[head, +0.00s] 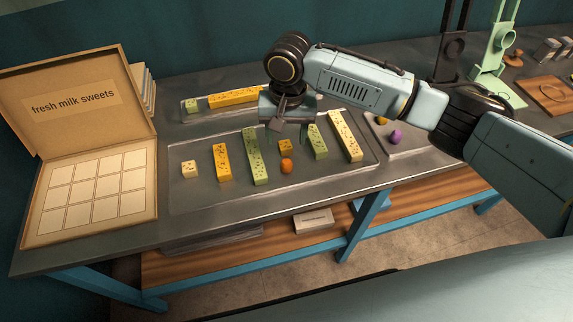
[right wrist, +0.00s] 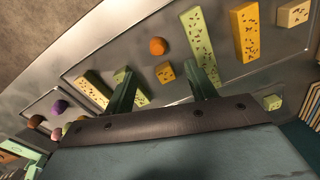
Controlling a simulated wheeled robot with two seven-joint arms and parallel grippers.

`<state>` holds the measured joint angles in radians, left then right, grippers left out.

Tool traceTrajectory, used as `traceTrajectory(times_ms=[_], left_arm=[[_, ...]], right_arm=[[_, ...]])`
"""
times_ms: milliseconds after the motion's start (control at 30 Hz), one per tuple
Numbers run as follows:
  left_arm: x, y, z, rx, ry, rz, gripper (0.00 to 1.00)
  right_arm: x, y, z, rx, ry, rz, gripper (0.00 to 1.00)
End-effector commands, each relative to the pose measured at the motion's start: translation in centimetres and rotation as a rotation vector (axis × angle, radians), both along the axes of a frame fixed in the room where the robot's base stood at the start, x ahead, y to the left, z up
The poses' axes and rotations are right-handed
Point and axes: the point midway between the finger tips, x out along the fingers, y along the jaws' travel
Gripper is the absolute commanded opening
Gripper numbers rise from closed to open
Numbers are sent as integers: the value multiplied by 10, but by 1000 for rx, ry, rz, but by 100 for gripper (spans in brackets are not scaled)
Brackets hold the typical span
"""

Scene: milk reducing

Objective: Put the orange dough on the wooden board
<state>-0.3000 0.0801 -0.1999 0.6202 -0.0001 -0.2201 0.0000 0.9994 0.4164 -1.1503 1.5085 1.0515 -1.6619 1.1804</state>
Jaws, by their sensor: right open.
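An orange dough ball (head: 286,166) sits on the large metal tray (head: 190,199), just in front of a small orange-yellow block. It also shows in the right wrist view (right wrist: 158,46), beyond the fingertips. My right gripper (head: 288,124) is above the tray, behind the ball, open and empty, pointing down. In the right wrist view its two fingers (right wrist: 160,70) are spread apart, with the small block near the gap. The wooden board (head: 530,88) lies at the far right of the table, with a round shape on it. My left gripper is not in view.
Several green, yellow and orange speckled bars (head: 257,156) lie around the ball. A smaller tray at the right holds a purple ball (head: 395,136) and others. An open sweets box (head: 95,195) stands at the left. A green stand (head: 492,60) is near the board.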

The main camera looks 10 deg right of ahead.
Motion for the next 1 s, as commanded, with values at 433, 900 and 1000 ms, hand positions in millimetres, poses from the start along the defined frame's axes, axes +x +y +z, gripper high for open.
traceTrajectory(times_ms=[433,900,1000], left_arm=[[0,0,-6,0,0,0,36],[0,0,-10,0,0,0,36],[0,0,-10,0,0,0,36]], right_arm=[[0,1,-58,1,-1,2,56],[0,-1,-105,1,-2,3,56],[0,-1,-105,1,-2,3,56]])
